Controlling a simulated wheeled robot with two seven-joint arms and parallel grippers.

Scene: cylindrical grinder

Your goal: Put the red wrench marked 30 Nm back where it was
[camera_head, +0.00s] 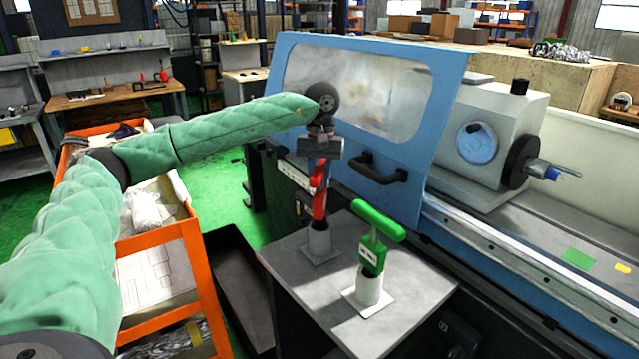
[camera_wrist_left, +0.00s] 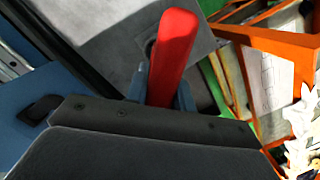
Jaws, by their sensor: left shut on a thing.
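The red wrench (camera_head: 319,195) stands about upright at the far part of the small grey table. Its dark lower end meets the white cup-shaped holder (camera_head: 319,242); I cannot tell how deep it sits. Any marking on it is unreadable. My left gripper (camera_head: 321,158) is above the holder, shut on the red wrench's upper part. The left wrist view shows the red handle (camera_wrist_left: 172,55) between the gripper's fingers. A green wrench (camera_head: 373,238) with a T-shaped top stands in the nearer white holder (camera_head: 368,291). My right gripper is not in view.
The grey table (camera_head: 290,292) has bare room around both holders. The blue machine door (camera_head: 285,50) with its black handle (camera_head: 378,168) is close behind my left gripper. An orange trolley (camera_head: 195,260) stands to the left.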

